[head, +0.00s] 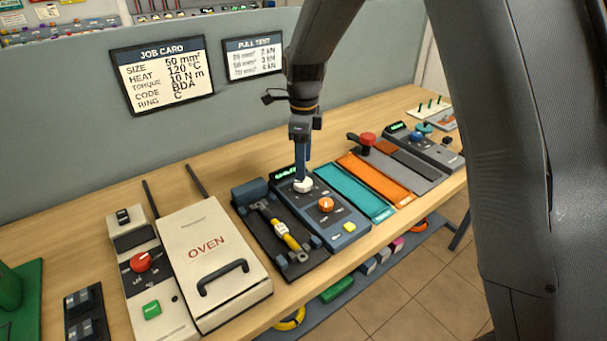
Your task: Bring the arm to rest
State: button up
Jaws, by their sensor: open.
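My arm reaches down from the top of the head view, and my gripper (303,177) points straight down over the blue-grey control box (325,213). Its fingertips are right at the white knob (303,186) near the box's display. I cannot tell whether they touch the knob. The fingers look narrow from this side, and nothing shows held in them. Part of my arm fills the right of the view and hides what is behind it.
A tray (268,246) with a yellow-handled tool lies left of the box, then the oven (214,262). Teal (353,193) and orange (374,179) strips lie to its right. A grey panel wall (60,160) with a job card (163,76) stands behind. Bare bench shows behind the devices.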

jog(key=shift+r, duration=1.05)
jog(key=shift+d, duration=0.1)
jog(key=shift+s+d+n, duration=0.25)
jog(key=shift+d+n, duration=0.05)
jog(key=shift+d, duration=0.05)
jog(key=s+d+f+n, duration=0.1)
jog(key=s+d+n, duration=0.7)
jog(key=s+n, duration=0.2)
jog(key=s+d+n+t+b, duration=0.1)
jog(key=s+d+n, duration=0.7)
jog(key=s, duration=0.4)
jog(key=shift+d+f+n, duration=0.15)
jog(key=shift+f+n, duration=0.25)
jog(key=shift+n, duration=0.5)
